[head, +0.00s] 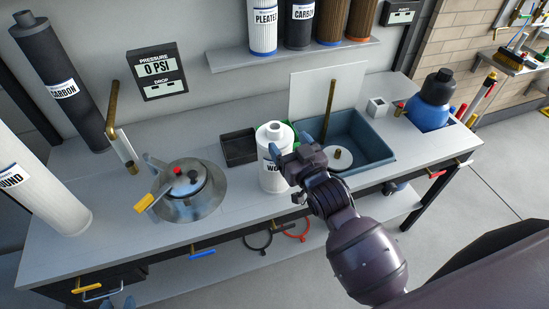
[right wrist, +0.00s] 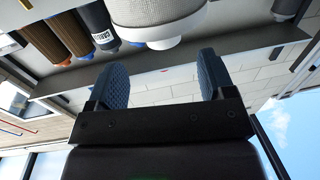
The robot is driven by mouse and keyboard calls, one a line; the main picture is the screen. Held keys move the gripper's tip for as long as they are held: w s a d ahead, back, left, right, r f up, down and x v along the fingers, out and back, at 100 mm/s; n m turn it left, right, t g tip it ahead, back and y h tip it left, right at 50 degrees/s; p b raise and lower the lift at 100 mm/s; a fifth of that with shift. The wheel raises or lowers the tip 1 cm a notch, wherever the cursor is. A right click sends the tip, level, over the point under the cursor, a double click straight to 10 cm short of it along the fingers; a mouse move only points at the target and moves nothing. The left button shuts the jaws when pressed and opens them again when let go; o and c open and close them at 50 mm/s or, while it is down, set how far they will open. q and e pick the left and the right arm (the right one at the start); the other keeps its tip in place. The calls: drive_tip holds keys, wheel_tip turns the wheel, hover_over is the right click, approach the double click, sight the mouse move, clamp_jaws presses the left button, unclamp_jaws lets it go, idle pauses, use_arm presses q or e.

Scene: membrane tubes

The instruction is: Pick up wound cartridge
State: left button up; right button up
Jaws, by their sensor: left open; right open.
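A white wound cartridge (head: 274,178) stands upright on the bench left of the sink; its label is partly hidden by my right gripper and reads "WO". My right gripper (head: 290,147) is open beside its upper right side. In the right wrist view the white textured cartridge (right wrist: 158,12) with its smooth end lies just beyond and between the open blue fingertips (right wrist: 161,72). I cannot tell whether they touch it. A larger white cartridge (head: 38,178), label ending in "OUND", leans at the far left.
A steel pressure pot (head: 187,190) with a yellow handle stands left of the cartridge. A black tray (head: 239,147) is close behind it. The blue-grey sink (head: 372,141) is at right. A shelf (head: 285,56) of cartridges hangs above.

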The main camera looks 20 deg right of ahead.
sight(277, 129)
drive_tip(key=shift+w+a+r, duration=0.1)
drive_tip(key=shift+w+a, duration=0.05)
drive_tip(key=shift+w, duration=0.35)
drive_tip(key=shift+w+a+r, duration=0.1)
drive_tip(key=shift+w, duration=0.4)
drive_tip(key=shift+w+a+p, duration=0.15)
drive_tip(key=shift+w+a, duration=0.05)
drive_tip(key=shift+w, duration=0.9)
drive_tip(key=shift+w+a+p, duration=0.15)
drive_tip(key=shift+w+a, duration=0.05)
drive_tip(key=shift+w, duration=0.85)
drive_tip(key=c, duration=1.3)
clamp_jaws()
drive_tip(key=shift+r, duration=0.1)
